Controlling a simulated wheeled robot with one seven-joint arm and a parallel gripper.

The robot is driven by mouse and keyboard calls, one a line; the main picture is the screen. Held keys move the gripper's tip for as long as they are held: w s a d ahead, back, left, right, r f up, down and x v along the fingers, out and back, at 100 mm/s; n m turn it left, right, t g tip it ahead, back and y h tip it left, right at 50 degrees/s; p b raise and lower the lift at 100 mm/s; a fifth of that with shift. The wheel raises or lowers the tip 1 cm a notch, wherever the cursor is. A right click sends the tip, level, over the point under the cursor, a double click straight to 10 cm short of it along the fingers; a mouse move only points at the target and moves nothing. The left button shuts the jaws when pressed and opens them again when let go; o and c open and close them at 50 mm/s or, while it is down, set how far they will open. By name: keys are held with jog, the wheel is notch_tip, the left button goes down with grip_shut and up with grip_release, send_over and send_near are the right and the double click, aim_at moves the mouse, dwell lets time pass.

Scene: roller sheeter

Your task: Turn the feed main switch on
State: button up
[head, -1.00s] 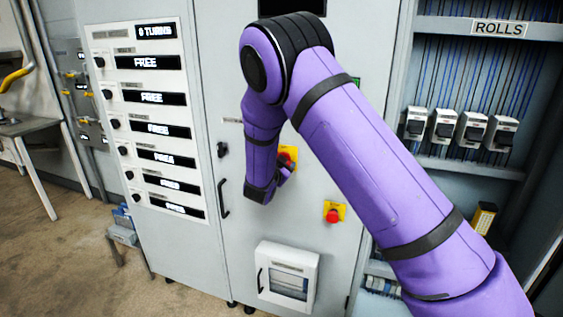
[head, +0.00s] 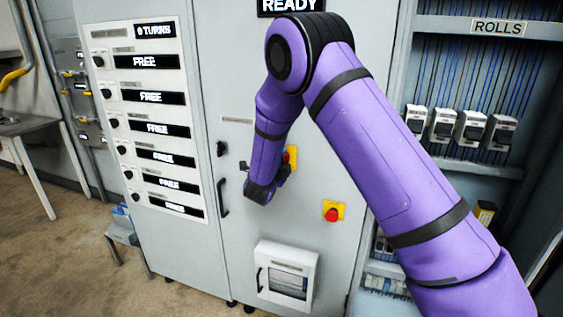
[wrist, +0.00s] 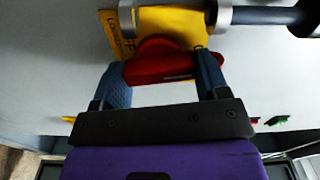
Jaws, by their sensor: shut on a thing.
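The feed main switch is a red rotary handle (wrist: 165,62) on a yellow plate (wrist: 172,20), seen close in the wrist view. In the head view its yellow plate (head: 292,153) shows on the grey cabinet door, partly hidden by my arm. My gripper (wrist: 166,70) has one blue-grey finger on each side of the red handle and is shut on it. In the head view my gripper (head: 284,172) is against the switch, its fingers mostly hidden. A display (head: 291,5) above the door reads READY.
A red button on a yellow plate (head: 333,211) sits right of the switch. A black door handle (head: 222,198) is to the left, a windowed box (head: 287,280) below. A panel of displays (head: 157,128) stands left, the rolls shelf (head: 470,167) right.

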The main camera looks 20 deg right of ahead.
jog(key=shift+f+m, duration=0.1)
jog(key=shift+m, duration=0.5)
jog(key=o, duration=0.9)
jog(key=shift+o, duration=0.2)
jog(key=v, duration=1)
jog(key=shift+s+a, duration=0.2)
jog(key=shift+s, duration=0.15)
